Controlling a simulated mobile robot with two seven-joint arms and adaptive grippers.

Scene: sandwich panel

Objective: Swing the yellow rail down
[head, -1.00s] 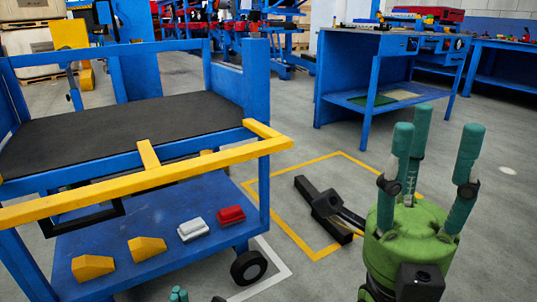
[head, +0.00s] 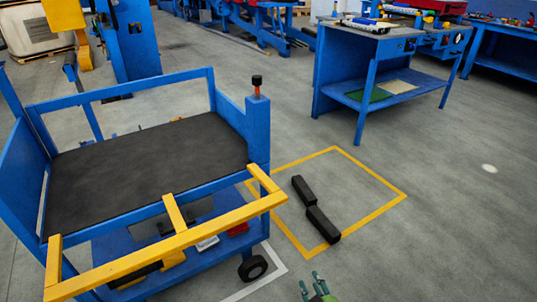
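The yellow rail (head: 170,247) runs along the near side of a blue cart (head: 152,210). Its short yellow arms reach back to the cart's front edge, and it stands out in front of that edge, sloping up to the right in the head view. My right gripper (head: 314,286) shows only as green fingertips at the bottom edge, to the right of the rail and apart from it. Its fingers look spread with nothing between them; the rest is cut off. My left gripper is out of view.
The cart has a dark top (head: 150,160) and a corner post with an orange and black knob (head: 257,86). Black bars (head: 318,220) lie inside a yellow floor outline (head: 385,208). A blue workbench (head: 350,75) stands behind. The floor at right is clear.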

